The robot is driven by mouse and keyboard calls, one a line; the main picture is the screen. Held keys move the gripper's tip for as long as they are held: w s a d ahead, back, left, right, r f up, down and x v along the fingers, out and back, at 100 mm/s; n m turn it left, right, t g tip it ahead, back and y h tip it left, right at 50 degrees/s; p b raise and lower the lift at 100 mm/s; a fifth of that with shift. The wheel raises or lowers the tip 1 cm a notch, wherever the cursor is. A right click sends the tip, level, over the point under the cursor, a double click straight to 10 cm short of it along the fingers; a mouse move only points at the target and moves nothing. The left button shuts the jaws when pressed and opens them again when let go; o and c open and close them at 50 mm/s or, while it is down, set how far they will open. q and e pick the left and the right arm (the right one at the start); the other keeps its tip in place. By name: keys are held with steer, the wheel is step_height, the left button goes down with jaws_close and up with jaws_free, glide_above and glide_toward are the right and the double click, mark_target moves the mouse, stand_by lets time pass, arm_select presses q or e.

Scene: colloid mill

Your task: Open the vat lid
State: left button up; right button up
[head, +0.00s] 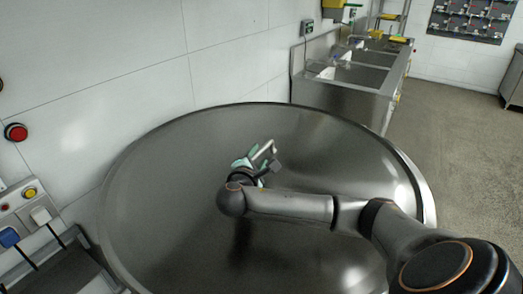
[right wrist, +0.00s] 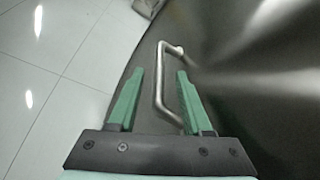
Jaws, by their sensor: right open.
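The vat lid (head: 190,190) is a large round grey metal disc with a raised rim, and it lies closed over the vat in the head view. Its bent metal handle (head: 264,149) stands near the lid's middle in that picture. My right gripper (head: 257,164) is at the handle. In the right wrist view, the green fingers of my right gripper (right wrist: 157,72) are apart, with the handle (right wrist: 159,82) passing between them and reaching past the fingertips. I see gaps between the handle and both fingers. My left gripper is out of view.
A white tiled wall (head: 140,60) stands behind the vat. A red button (head: 15,132) is on it at the left, with a control panel (head: 28,205) below. A steel sink unit (head: 345,95) stands behind at the right. Open floor (head: 470,130) lies right of the vat.

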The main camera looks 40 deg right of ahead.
mark_target(260, 154)
steer(key=x, duration=0.5)
steer(key=shift+w+f, duration=0.1)
jaws_close()
stand_by(0.3)
stand_by(1.0)
